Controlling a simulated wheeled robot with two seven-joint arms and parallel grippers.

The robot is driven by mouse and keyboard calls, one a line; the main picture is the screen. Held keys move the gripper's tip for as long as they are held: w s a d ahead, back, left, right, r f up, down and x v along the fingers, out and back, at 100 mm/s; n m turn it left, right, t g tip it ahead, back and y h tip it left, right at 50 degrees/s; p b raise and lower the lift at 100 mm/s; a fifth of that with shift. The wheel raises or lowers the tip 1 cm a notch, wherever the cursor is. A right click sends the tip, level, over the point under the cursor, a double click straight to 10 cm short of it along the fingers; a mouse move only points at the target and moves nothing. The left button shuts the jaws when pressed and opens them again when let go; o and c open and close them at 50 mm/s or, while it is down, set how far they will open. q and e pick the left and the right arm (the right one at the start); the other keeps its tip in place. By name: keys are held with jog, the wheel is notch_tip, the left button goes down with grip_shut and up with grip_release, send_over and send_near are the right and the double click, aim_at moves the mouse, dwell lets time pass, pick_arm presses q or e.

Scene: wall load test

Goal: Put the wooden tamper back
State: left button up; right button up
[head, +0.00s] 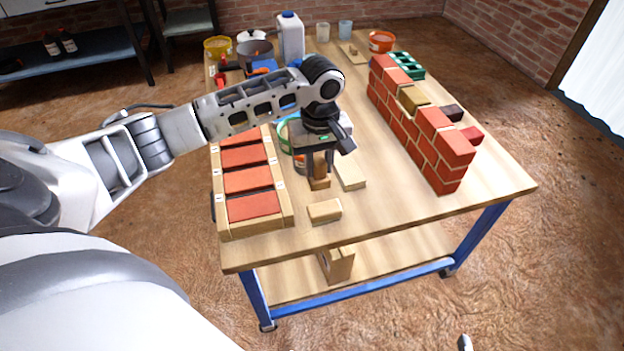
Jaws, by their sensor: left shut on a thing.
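My left gripper (318,172) points down over the middle of the table (420,205). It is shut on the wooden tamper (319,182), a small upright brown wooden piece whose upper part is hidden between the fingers. I cannot tell whether the tamper's lower end touches the tabletop. A pale wooden block (350,172) lies just right of it. Another light wooden block (324,211) lies in front of it, near the table's front edge.
A wooden tray of red bricks (283,222) stands left of the gripper. A stepped brick wall (425,135) stands to the right. A green ring (284,134) lies behind the gripper. Tubs, a white jug (290,38) and an orange bowl (381,41) line the back. The front right tabletop is clear.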

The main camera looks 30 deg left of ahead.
pick_arm(q)
jog(key=shift+w+a+f, duration=0.25)
jog(key=shift+a+f, duration=0.3)
jog(key=shift+f, duration=0.15)
jog(key=shift+w+a+f, duration=0.2)
jog(key=shift+a+f, duration=0.1)
jog(key=shift+f, duration=0.1)
jog(key=shift+a+f+b, duration=0.2)
jog(key=shift+f+b, duration=0.05)
jog(key=shift+b, duration=0.05)
jog(key=f+b, duration=0.1)
jog(key=f, duration=0.2)
jog(key=shift+w+a+f, duration=0.1)
jog(key=shift+a+f, duration=0.1)
pick_arm(e)
jog(key=shift+s+f, duration=0.15)
jog(key=shift+f, duration=0.1)
jog(key=shift+r, duration=0.15)
pick_arm(q)
jog(key=o, duration=1)
jog(key=shift+f, duration=0.15)
pick_arm(e)
jog(key=shift+f, duration=0.2)
